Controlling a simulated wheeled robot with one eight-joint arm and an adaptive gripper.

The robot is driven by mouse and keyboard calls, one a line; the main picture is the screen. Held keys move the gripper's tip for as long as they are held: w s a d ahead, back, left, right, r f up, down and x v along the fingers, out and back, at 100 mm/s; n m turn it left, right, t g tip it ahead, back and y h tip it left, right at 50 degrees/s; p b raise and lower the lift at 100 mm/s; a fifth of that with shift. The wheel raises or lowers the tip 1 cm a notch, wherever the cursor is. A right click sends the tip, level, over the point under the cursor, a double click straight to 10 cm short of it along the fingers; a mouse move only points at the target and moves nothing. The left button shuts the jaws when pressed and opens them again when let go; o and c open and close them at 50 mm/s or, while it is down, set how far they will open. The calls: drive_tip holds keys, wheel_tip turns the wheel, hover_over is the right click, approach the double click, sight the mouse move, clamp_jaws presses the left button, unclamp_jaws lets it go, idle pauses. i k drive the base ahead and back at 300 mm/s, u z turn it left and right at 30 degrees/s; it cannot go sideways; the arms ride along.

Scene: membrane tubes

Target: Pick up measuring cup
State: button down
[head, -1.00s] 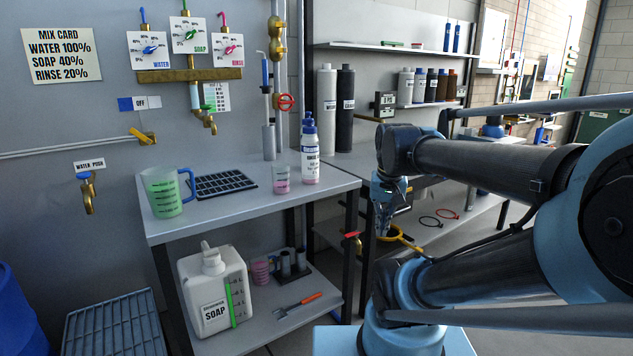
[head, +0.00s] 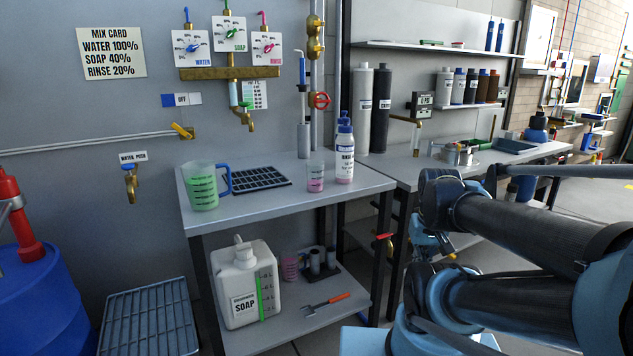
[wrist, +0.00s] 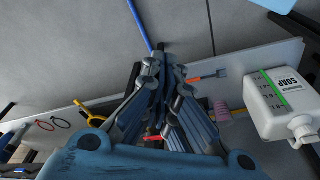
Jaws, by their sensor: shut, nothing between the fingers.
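Several marked cups are in view. A clear graduated jug (head: 203,188) with a blue handle and green marks stands upright at the left of the tabletop (head: 250,208). A small clear cup (head: 316,179) with pink liquid stands near the white bottle. A pink cup (head: 289,268) is on the lower shelf beside the dark tubes; it also shows in the wrist view (wrist: 222,111), partly hidden. My gripper (wrist: 164,62) is shut and empty, its fingers close together. In the head view it (head: 432,246) hangs right of the workbench, apart from all the cups.
A black rack (head: 257,178) and a bottle (head: 345,155) are on the tabletop. A blue barrel (head: 35,305) and floor grate (head: 150,318) are left.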

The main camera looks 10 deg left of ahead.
sight(315, 169)
drive_tip(key=u, duration=1.4)
drive_tip(key=k, duration=0.9)
drive_tip(key=z, duration=1.4)
drive_tip(key=i, duration=0.5)
drive_tip(key=u, duration=0.1)
